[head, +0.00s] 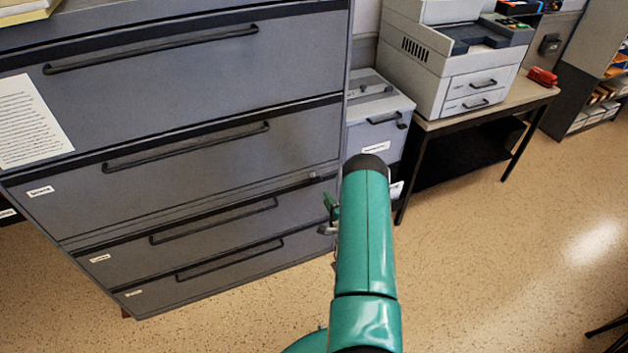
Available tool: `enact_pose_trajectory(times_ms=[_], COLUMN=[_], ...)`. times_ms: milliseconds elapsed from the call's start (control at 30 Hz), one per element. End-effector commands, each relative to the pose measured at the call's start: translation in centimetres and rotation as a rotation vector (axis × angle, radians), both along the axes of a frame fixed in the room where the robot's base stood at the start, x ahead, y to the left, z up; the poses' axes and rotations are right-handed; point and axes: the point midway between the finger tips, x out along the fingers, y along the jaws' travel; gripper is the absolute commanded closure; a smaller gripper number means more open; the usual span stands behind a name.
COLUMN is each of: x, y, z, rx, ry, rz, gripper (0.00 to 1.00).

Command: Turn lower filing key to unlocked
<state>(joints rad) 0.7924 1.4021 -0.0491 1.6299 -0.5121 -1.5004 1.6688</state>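A grey filing cabinet (200,135) with several drawers and black bar handles fills the left of the head view. A small lock-like spot (313,177) shows near its right edge, between the second and third visible drawers. I cannot make out a lower key or which way it is turned. My green arm rises in front of the cabinet's right edge. A small part of my gripper (331,212) seems to show left of the arm, close to the lower drawers' right end. The arm hides the rest, so its fingers and any contact are unclear.
A smaller grey cabinet (378,118) stands right of the filing cabinet. Beyond it, a table (432,122) holds a large printer (455,55) and a red stapler-like object (542,76). Shelves (590,75) stand at far right.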

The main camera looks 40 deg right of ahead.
Motion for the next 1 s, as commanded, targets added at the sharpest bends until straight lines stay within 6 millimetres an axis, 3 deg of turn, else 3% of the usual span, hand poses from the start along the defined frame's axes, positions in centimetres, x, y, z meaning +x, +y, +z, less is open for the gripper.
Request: enact_pose_trajectory(times_ms=[500, 700, 967, 1000], x=[9.6, 11.3, 11.4, 11.4], y=[-2.6, -3.1, -3.2, -3.2], z=[0.0, 0.0, 0.0, 0.0], rx=[-0.003, -0.002, -0.001, -0.001], ry=[0.001, 0.002, 0.002, 0.002], rz=[0.005, 0.004, 0.003, 0.003], gripper=[0.68, 0.68, 0.68, 0.74])
